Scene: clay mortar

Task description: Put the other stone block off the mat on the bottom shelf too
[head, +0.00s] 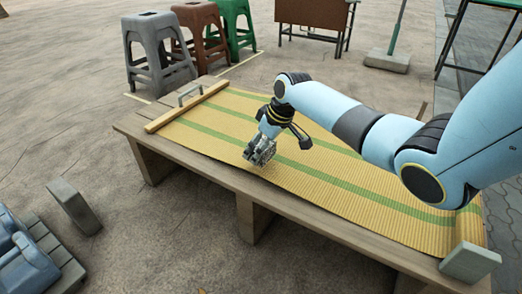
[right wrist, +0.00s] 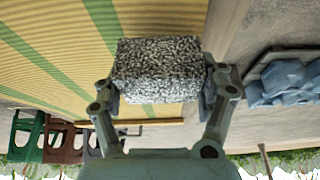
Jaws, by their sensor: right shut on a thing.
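My right gripper (head: 263,146) is shut on a speckled grey stone block (right wrist: 158,70). In the right wrist view the block sits between the two fingers. In the head view the gripper points down over the front part of the yellow mat with green stripes (head: 330,190), close to the table's front edge. Whether the block touches the mat I cannot tell. The mat covers most of the low wooden table (head: 215,165). No bottom shelf can be clearly made out. My left gripper is not in view.
A plain grey block (head: 470,262) sits at the table's near right corner. A wooden bar (head: 187,107) lies across the mat's left end, beside a grey handle-like piece (head: 190,94). Stools (head: 158,55) stand behind. Blue items (head: 22,255) and a grey slab (head: 73,206) are at lower left.

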